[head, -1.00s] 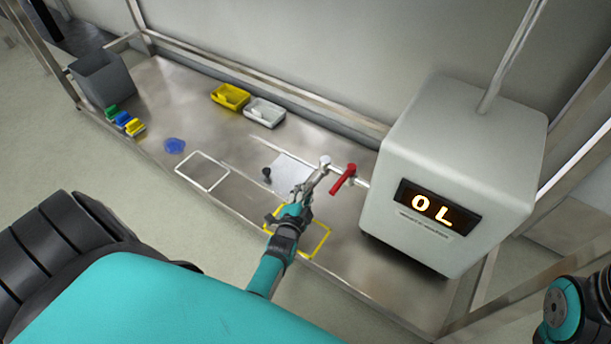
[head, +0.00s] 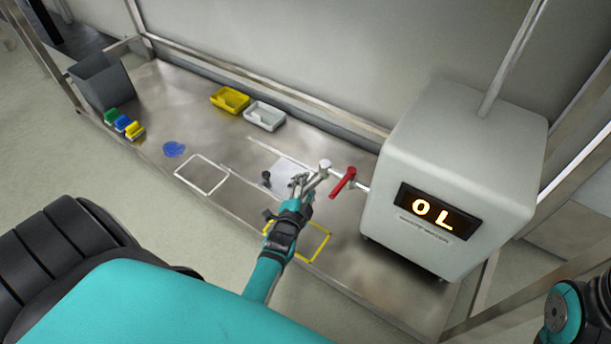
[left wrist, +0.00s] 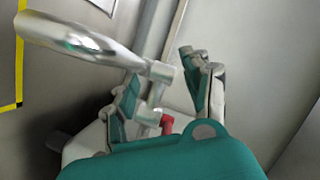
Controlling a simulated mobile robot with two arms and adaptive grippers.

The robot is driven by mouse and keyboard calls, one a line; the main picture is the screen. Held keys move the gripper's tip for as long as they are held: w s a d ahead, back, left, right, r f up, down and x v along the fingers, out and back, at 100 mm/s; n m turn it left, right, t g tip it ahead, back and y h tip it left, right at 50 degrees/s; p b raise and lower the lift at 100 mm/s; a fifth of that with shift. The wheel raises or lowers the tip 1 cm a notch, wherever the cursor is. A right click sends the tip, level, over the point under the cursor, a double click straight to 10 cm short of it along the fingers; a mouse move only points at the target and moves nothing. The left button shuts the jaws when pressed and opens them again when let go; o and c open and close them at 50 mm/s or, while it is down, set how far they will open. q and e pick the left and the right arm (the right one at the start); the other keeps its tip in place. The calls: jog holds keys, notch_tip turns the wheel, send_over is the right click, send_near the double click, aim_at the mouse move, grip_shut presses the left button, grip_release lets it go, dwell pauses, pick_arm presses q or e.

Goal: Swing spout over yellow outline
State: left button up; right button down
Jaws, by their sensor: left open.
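The metal spout (head: 317,180) hangs from a pivot at the end of a pipe from the grey machine. It points toward the front of the bench, close to the yellow outline (head: 326,245) but behind its far edge. My left gripper (head: 299,183) is open just left of the spout in the head view, its arm covering part of the outline. In the left wrist view the spout (left wrist: 78,38) looms large, and its pivot end lies between the open fingers (left wrist: 163,92); I cannot tell whether they touch it. A strip of the yellow outline (left wrist: 19,60) shows at the left edge.
A red valve handle (head: 343,182) is close right of the spout. The grey machine (head: 460,150) showing "OL" stands at right. A white outline (head: 202,157), blue patch (head: 174,149), and yellow and white trays (head: 265,116) lie left. A grey bin (head: 104,82) stands far left.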

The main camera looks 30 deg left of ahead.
pick_arm(q)
notch_tip(320, 180, up, 6)
jog(key=shift+f, duration=0.1)
